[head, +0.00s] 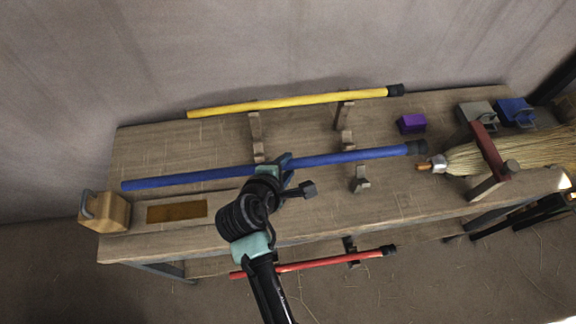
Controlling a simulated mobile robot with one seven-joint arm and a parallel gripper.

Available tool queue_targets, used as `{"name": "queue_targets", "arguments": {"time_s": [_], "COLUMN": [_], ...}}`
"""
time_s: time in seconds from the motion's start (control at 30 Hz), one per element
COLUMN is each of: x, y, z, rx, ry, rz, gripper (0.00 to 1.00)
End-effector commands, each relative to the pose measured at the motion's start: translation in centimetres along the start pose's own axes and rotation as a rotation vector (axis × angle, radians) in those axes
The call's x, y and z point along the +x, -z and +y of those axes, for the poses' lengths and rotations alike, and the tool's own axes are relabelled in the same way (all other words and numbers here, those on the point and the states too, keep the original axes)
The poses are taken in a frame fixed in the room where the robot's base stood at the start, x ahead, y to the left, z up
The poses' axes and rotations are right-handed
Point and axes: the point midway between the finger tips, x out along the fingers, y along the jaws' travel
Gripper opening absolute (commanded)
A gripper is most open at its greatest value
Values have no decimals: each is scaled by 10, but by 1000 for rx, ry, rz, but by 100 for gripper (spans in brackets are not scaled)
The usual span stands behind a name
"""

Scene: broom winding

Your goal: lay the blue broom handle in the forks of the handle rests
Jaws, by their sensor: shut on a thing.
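The blue broom handle (190,178) lies roughly level across the head view, with a dark cap at its right end. My gripper (283,164) is shut on it near its middle. Wooden handle rests stand on the bench: one (258,152) just behind the handle, left of my gripper, one (347,140) behind it to the right, and one (361,181) in front of it at the right. The handle appears held above the bench, apart from the front right rest. My arm hides part of the bench below the grip.
A yellow handle (290,102) lies across the rear rests. A red handle (325,264) is low at the front. A wooden block with a grey handle (112,212), a brown-filled tray (177,212), a purple block (411,124), a straw broom head (520,150) and a dark red clamp (488,152) surround the workspace.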

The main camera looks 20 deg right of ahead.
Motion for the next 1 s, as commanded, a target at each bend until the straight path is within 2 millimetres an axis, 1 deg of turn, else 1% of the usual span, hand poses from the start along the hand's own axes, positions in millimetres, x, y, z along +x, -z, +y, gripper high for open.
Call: {"name": "queue_targets", "arguments": {"time_s": [0.17,1.0], "x": [7,52], "y": [3,22], "z": [-7,-57], "rx": [0,0], "ry": [-1,-1], "rz": [0,0], "gripper": [0,0]}}
